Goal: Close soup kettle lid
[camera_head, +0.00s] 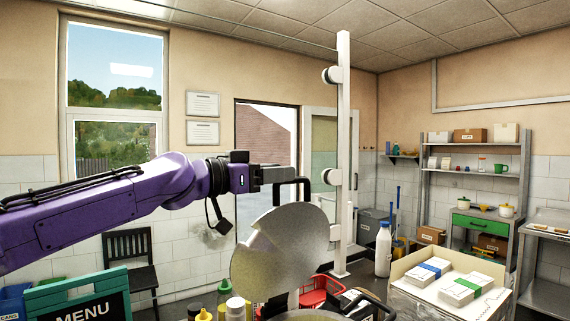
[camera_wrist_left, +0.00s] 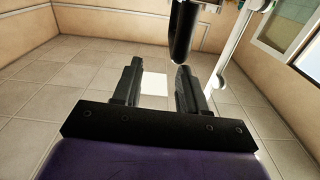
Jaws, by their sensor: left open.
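The soup kettle lid (camera_head: 280,252) is a grey metal disc standing steeply raised in the head view. Its black handle (camera_head: 306,190) is at the top edge. The kettle rim (camera_head: 315,316) shows only at the bottom edge; the rest is cut off. My left gripper (camera_head: 288,175) is at the handle, above the lid. In the left wrist view its two fingers (camera_wrist_left: 157,72) are apart with nothing clamped between them. A dark rounded bar (camera_wrist_left: 183,32), apparently the handle, hangs close to the right fingertip; I cannot tell whether they touch. My right gripper is not in view.
A white post (camera_head: 342,150) rises just behind the lid. Bottles (camera_head: 224,290) stand left of the kettle, with a menu board (camera_head: 85,308) further left. A white bottle (camera_head: 383,250) and a box of packets (camera_head: 450,282) are to the right.

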